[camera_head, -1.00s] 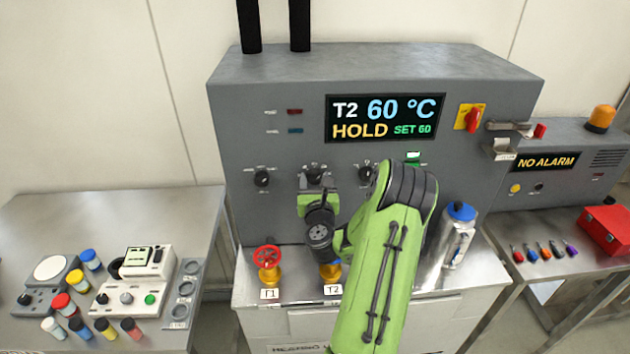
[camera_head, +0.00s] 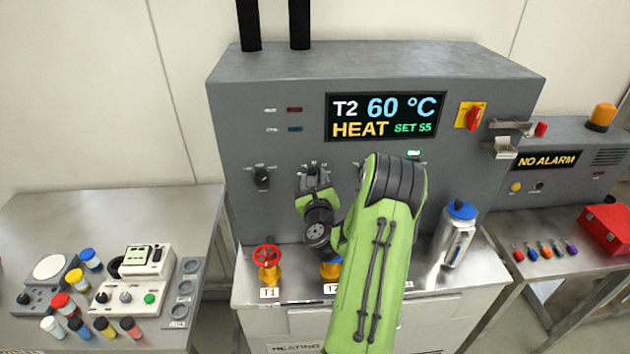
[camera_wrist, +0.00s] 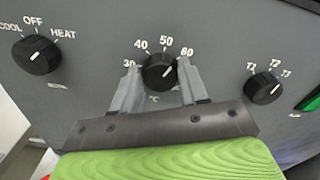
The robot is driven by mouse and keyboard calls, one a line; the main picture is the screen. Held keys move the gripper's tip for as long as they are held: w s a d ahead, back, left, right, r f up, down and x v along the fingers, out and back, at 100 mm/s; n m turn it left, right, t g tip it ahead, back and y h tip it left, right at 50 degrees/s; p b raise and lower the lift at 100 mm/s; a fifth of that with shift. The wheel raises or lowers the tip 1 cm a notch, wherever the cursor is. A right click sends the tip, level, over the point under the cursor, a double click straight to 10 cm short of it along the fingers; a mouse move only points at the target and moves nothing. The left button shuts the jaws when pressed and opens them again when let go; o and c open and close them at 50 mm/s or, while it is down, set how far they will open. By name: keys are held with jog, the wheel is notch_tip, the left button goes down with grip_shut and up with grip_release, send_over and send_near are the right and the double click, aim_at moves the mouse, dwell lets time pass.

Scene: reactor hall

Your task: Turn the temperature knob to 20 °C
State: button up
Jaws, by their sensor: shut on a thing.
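The temperature knob (camera_wrist: 158,72) is black and sits in the middle of the wrist view, under a scale marked 30, 40, 50 and 60. Its pale mark points up and right, towards the 50 to 60 side. My gripper (camera_wrist: 159,82) is shut on it, one finger on each side. In the head view my gripper (camera_head: 313,172) is at the panel's middle knob, which it mostly hides. The display (camera_head: 385,117) reads T2, 60 °C, HEAT, SET 55.
The COOL/OFF/HEAT knob (camera_wrist: 36,55) is left of my gripper and the T1/T2/T3 knob (camera_wrist: 263,88) is right. A red valve wheel (camera_head: 266,256) and a blue-capped bottle (camera_head: 458,235) stand on the ledge below. A red switch (camera_head: 473,118) is right of the display.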

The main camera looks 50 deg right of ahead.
jog(key=n+b, duration=0.7)
jog(key=n, duration=0.3)
jog(key=f+n+b, duration=0.1)
jog(key=n+b, duration=0.5)
jog(key=n, duration=0.5)
jog(key=n+b, duration=0.7)
jog(key=n, duration=0.3)
jog(key=shift+s+f+n+b, duration=0.1)
jog(key=shift+f+n+b, duration=0.05)
jog(key=shift+n+b, duration=0.2)
jog(key=o, duration=1)
jog(key=shift+r, duration=0.2)
